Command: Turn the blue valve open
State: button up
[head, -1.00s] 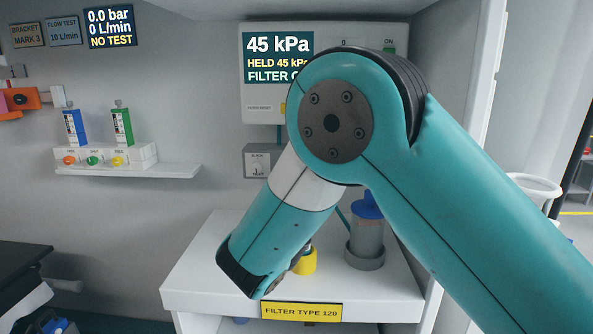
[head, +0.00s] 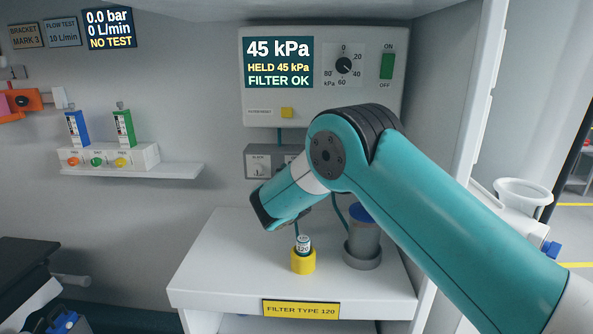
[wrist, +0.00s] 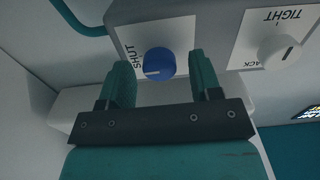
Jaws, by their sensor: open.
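The blue valve (wrist: 159,64) is a round blue knob on a grey panel in the wrist view. Its pointer line lies toward the word SHUT on the white label beside it. My gripper (wrist: 162,82) is open, with its two teal fingers on either side of the knob in the picture. I cannot tell whether they touch the knob. In the head view my arm covers the blue valve and my fingertips are hidden in front of the grey panel (head: 257,163).
A second, white knob (wrist: 279,52) marked TIGHT is on the same panel. Below, a yellow holder (head: 303,262) with a small vial and a blue-lidded canister (head: 362,238) stand on the white shelf (head: 215,262).

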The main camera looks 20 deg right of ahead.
jog(key=c, duration=0.9)
jog(key=shift+a+f+n+b, duration=0.1)
jog(key=shift+n+b, duration=0.15)
jog(key=shift+n, duration=4.1)
jog(key=shift+a+f+n+b, duration=0.1)
jog(key=shift+n+b, duration=0.15)
jog(key=shift+n, duration=4.1)
